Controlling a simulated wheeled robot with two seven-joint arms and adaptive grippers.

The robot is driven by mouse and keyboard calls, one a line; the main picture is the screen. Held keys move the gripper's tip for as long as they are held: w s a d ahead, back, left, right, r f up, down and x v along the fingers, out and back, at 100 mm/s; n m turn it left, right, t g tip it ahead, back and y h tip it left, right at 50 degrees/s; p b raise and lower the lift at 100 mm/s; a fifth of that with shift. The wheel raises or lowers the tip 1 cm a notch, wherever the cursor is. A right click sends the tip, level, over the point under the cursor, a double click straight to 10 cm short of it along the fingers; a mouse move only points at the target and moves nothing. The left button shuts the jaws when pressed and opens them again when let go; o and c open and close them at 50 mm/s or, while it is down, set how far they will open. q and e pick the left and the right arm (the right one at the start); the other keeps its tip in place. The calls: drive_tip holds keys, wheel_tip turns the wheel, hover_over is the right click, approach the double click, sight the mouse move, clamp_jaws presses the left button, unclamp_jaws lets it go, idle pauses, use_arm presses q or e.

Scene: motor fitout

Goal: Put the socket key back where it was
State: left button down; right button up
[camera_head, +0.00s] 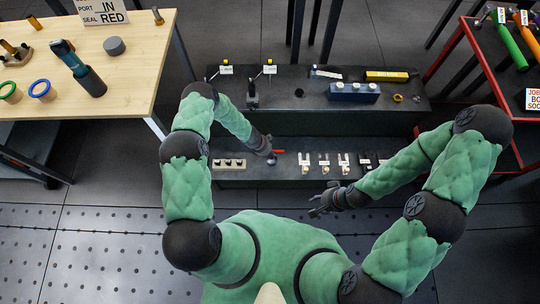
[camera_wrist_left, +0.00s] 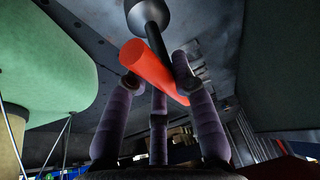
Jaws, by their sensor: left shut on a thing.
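A dark shaft with a wide grey head also shows there, pointing up in the picture. My right gripper (camera_head: 322,204) is empty in front of the lower step, its fingers spread.
The upper step holds a blue block (camera_head: 353,93) and a yellow box (camera_head: 388,76). At right, a red-edged table bears tools with green (camera_head: 511,45) and orange handles. A wooden table (camera_head: 140,60) stands left.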

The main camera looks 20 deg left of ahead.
use_arm(q)
drive_tip(key=shift+f, duration=1.05)
drive_tip(key=c, duration=1)
unclamp_jaws()
drive_tip(key=shift+s, duration=0.1)
drive_tip(key=shift+c, duration=0.2)
drive_tip(key=p+v, duration=0.5)
drive_tip(key=v, duration=0.7)
drive_tip(key=s+d+r+n+h, duration=0.2)
drive_tip(key=s+d+r+n, duration=0.6)
drive_tip(key=s+d+n, duration=0.15)
drive_tip(key=s+r+n+g+y, duration=0.1)
drive_tip(key=s+r+n, duration=0.4)
drive_tip(key=s+n, duration=0.3)
drive_tip(key=shift+s+g+y, duration=0.4)
drive_tip(key=shift+s, duration=0.85)
